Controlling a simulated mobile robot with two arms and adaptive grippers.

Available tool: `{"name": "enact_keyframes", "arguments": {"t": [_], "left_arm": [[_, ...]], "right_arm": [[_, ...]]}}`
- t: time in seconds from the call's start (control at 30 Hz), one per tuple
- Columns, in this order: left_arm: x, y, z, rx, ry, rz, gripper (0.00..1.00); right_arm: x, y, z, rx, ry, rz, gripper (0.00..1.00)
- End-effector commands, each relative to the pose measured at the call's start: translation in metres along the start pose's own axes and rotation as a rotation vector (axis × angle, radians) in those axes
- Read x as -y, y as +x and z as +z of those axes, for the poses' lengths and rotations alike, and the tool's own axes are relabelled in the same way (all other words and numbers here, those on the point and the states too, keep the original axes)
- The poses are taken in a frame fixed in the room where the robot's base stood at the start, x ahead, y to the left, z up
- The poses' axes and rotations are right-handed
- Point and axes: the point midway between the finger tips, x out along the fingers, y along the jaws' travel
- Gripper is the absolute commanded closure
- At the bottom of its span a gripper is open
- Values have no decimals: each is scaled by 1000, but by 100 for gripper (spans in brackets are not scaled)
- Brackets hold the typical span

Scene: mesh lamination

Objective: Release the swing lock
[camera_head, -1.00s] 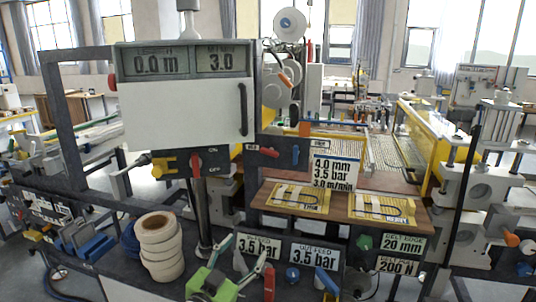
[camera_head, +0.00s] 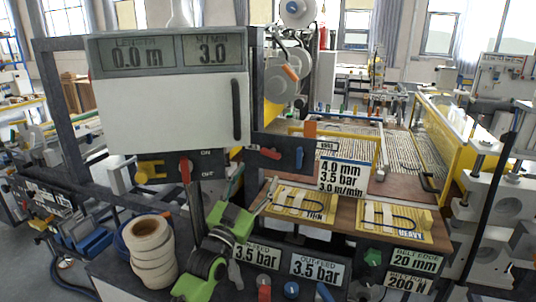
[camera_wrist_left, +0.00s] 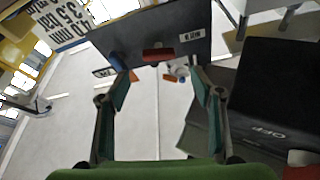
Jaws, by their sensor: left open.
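A dark panel with a red lever (camera_head: 270,153) and a blue lever (camera_head: 299,157) sits on the frame right of the display cabinet. A small white label on it is too small to read. I cannot tell for certain which lever is the swing lock. My left gripper (camera_head: 252,186), green with teal fingers, is open and empty below this panel, fingers pointing up toward it. In the left wrist view, the red lever (camera_wrist_left: 158,54) shows beyond and between the fingertips, apart from them. The blue lever (camera_wrist_left: 117,62) is beside the left fingertip. My right gripper is out of view.
The display cabinet (camera_head: 175,110) stands left, with a yellow-and-red switch panel (camera_head: 165,170) marked ON and OFF below it. A stack of white rolls (camera_head: 152,252) stands left of my arm. Sample boards (camera_head: 305,203) lie on a wooden shelf at right.

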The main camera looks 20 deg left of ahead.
Motion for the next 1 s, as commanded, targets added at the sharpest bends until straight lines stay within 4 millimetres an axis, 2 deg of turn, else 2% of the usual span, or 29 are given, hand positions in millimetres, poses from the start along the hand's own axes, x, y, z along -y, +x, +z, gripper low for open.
{"name": "enact_keyframes", "arguments": {"t": [0.03,0.17,0.4,0.6,0.87,1.0], "left_arm": [[0,13,-3,0,0,0,40],[0,39,-2,0,-2,0,40],[-1,71,-1,1,-1,1,40],[-1,80,0,2,-1,1,40],[-1,81,1,1,-1,1,40],[-1,81,1,1,-1,1,74]], "right_arm": [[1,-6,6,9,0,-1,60],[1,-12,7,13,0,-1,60],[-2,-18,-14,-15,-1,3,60],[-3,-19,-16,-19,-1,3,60],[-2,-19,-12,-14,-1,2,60],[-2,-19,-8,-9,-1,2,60]]}}
